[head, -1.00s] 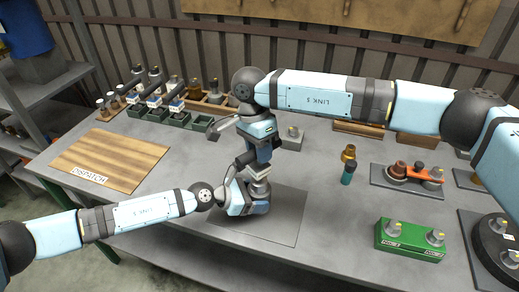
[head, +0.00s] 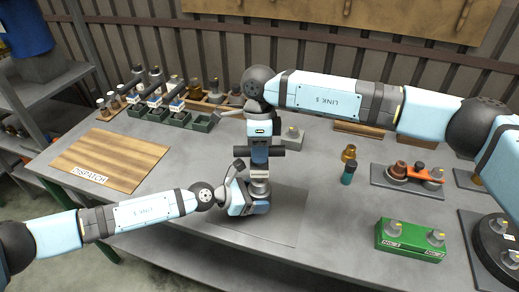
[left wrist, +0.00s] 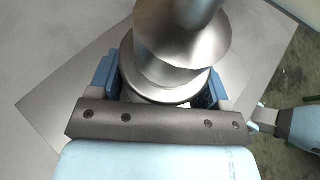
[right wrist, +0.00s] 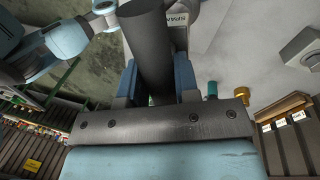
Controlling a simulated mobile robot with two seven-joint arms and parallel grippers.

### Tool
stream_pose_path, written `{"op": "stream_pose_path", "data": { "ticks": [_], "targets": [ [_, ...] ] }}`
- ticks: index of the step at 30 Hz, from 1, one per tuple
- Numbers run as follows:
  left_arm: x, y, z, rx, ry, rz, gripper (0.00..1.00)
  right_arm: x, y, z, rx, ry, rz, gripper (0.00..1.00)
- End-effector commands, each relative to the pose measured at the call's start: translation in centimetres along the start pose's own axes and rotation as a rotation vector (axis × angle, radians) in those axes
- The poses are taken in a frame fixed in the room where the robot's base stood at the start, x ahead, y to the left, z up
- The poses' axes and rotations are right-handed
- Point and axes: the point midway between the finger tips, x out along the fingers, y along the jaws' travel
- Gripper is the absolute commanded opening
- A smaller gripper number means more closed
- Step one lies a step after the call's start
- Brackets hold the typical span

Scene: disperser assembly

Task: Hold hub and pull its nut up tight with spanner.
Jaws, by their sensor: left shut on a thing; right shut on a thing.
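My left gripper (head: 256,200) is low over a grey mat (head: 285,230) and shut on the hub (head: 259,187). In the left wrist view the hub (left wrist: 165,78) is a shiny stepped metal piece between the fingers, with a wide flange and a narrower upper part. My right gripper (head: 263,158) is directly above it, pointing down, shut on the spanner's dark bar (head: 278,152). In the right wrist view the spanner's thick dark grey shaft (right wrist: 150,45) runs up between the fingers. The nut and the spanner's contact with it are hidden.
A wooden dispatch board (head: 110,160) lies at the left. Green trays (head: 200,122) and a wooden rack stand at the back. To the right are a teal-and-brass piece (head: 348,172), a green block (head: 410,242) and a fixture with an orange part (head: 420,172). The mat's right side is clear.

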Motion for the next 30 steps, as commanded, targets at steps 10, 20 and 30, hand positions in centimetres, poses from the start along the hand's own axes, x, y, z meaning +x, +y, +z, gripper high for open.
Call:
{"op": "stream_pose_path", "data": {
  "ticks": [10, 20, 30],
  "targets": [
    [0.05, -0.15, 0.02, -0.001, 0.000, -0.003, 0.31, -0.15, -0.05, -0.02, 0.217, -0.045, -0.002, 0.00],
    [0.05, -0.15, 0.01, -0.001, 0.000, -0.003, 0.31, -0.16, -0.05, 0.01, 0.245, -0.050, -0.002, 0.00],
    [0.03, -0.12, 0.00, -0.002, 0.000, -0.002, 0.31, -0.53, 0.04, 0.02, 0.245, -0.050, -0.002, 0.00]
  ]
}}
